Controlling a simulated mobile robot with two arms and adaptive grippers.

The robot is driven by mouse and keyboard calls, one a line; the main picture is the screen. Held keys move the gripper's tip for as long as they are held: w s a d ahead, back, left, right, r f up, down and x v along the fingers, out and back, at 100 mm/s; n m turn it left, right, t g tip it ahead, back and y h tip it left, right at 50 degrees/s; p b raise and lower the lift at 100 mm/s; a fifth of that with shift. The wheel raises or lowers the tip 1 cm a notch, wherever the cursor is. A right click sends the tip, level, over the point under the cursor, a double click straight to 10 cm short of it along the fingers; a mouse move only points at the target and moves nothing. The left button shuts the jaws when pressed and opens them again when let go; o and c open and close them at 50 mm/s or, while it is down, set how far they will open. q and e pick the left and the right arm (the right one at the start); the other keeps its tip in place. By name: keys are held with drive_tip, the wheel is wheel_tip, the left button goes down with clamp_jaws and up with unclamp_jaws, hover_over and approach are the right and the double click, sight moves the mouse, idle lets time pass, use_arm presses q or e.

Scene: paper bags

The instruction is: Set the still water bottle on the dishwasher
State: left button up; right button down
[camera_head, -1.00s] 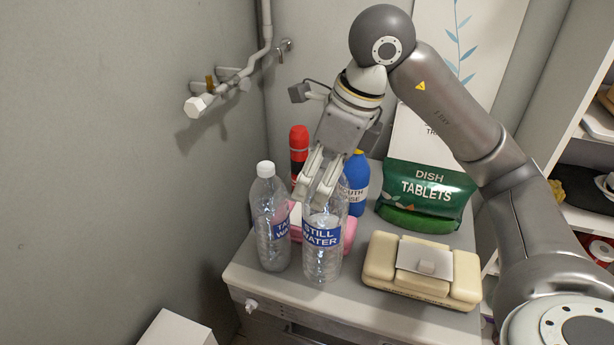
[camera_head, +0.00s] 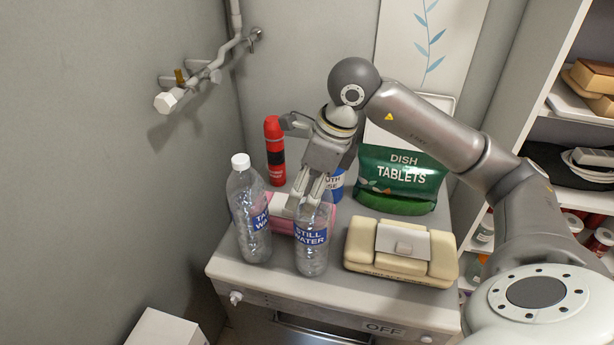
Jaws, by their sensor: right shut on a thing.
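The still water bottle (camera_head: 311,248) is a clear bottle with a blue "STILL WATER" label, standing upright over the front of the dishwasher top (camera_head: 290,284). My right gripper (camera_head: 308,205) comes down from above and is shut on the upper part of this bottle, hiding its cap. Whether the bottle's base touches the surface I cannot tell. The dishwasher has a grey top, a knob at the front left and an "OFF" mark on its front. My left gripper is not in view.
A similar tap water bottle (camera_head: 249,215) stands close on the left. A red can (camera_head: 274,150), a pink item (camera_head: 281,222) and a blue bottle (camera_head: 336,188) are behind.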

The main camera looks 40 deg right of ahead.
idle(0.3)
drive_tip(key=shift+f, duration=0.1)
drive_tip(key=shift+c, duration=1)
unclamp_jaws()
drive_tip(key=shift+s+a, duration=0.1)
drive_tip(key=v, duration=1.2)
drive_tip(key=shift+b, duration=0.35)
